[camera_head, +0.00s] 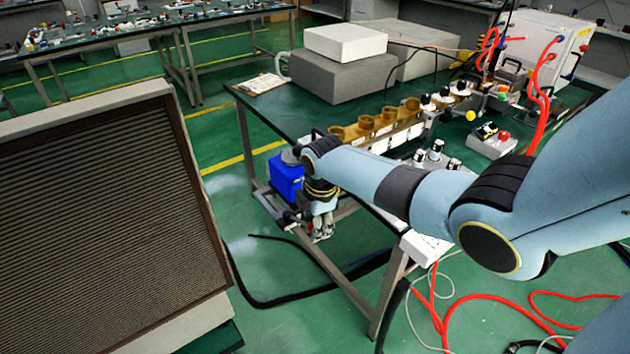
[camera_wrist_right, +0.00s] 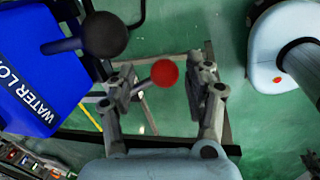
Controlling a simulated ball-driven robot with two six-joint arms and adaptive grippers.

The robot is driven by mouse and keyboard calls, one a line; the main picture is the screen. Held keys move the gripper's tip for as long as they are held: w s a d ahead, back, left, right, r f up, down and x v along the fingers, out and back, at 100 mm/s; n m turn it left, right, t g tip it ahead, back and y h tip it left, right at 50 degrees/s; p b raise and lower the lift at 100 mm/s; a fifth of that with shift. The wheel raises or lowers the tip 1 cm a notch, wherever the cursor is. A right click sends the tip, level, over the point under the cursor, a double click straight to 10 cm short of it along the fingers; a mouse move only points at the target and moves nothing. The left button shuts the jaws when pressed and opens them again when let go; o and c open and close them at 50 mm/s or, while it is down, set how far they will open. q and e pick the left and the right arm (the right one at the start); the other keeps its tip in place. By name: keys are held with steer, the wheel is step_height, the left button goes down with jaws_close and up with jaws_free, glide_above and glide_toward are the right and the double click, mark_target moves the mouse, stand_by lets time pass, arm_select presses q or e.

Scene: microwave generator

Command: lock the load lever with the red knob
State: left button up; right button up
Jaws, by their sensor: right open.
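The blue water load box (camera_head: 287,176) is at the near left end of the green-topped bench, partly hidden by my right arm. In the right wrist view its blue side (camera_wrist_right: 38,75) with white lettering is at the upper left. A small red knob (camera_wrist_right: 166,74) on a short grey lever (camera_wrist_right: 138,88) extends from the load side. A black ball knob (camera_wrist_right: 104,35) is further up and left. My right gripper (camera_head: 322,232) points downward beside the box. In the wrist view the right gripper (camera_wrist_right: 164,84) is open, with the red knob between its fingers. My left gripper is out of view.
The bench (camera_head: 275,122) carries brown waveguide parts (camera_head: 375,124), grey boxes (camera_head: 343,76) and a small control box (camera_head: 491,140). Red hoses (camera_head: 490,298) and a black cable (camera_head: 262,302) lie on the floor. A large louvered panel (camera_head: 110,215) fills the left foreground.

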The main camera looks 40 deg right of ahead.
step_height(320, 180, up, 11)
steer(key=s, duration=0.2)
steer(key=shift+a, duration=0.4)
steer(key=shift+r, duration=0.1)
steer(key=shift+c, duration=0.4)
